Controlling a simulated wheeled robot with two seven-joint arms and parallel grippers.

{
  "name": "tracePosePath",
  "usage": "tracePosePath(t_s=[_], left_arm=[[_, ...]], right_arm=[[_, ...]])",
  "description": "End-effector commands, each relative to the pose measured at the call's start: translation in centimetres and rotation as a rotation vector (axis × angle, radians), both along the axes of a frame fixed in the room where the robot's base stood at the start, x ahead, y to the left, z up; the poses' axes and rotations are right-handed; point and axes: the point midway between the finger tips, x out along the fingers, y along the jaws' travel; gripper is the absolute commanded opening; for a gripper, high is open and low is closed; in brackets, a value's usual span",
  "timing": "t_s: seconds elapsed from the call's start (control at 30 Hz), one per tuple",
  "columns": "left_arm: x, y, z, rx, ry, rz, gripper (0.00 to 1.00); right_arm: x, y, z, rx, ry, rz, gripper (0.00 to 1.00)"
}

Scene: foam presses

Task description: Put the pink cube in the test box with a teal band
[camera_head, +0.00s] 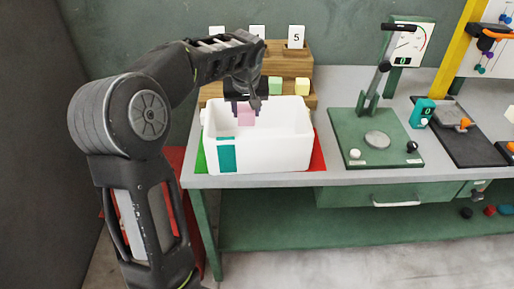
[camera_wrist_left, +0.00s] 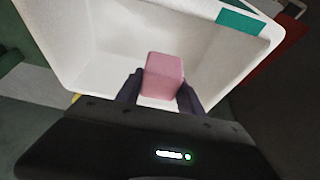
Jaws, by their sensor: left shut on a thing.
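The pink cube (camera_head: 246,117) is held between the fingers of my left gripper (camera_head: 246,106), over the open white test box. It also shows in the left wrist view (camera_wrist_left: 163,76), between the two dark fingers (camera_wrist_left: 160,92). The white test box (camera_head: 282,151) has a teal band (camera_head: 227,155) on its front left side. The band shows in the wrist view too (camera_wrist_left: 240,22). The cube appears at or within the box opening; its gap to the floor cannot be told. My right gripper is in neither view.
A wooden rack (camera_head: 294,64) with number cards, a green cube (camera_head: 275,85) and a yellow cube (camera_head: 302,86) stands behind the box. A green press (camera_head: 374,150) stands to the right. Red and green mats show beside the box.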

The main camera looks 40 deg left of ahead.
Motion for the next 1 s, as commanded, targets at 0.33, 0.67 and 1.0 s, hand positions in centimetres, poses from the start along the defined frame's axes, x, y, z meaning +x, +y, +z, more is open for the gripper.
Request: tracePosePath(t_s=[0.33,0.67,1.0], left_arm=[[-0.1,0.0,-2.8,-0.001,0.005,0.000,0.06],[0.0,0.0,-6.3,0.001,0.001,0.000,0.06],[0.0,0.0,-7.5,-0.001,0.003,-0.001,0.06]], right_arm=[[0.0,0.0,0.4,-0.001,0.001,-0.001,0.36],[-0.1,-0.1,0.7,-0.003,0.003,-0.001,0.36],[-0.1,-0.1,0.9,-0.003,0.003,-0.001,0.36]])
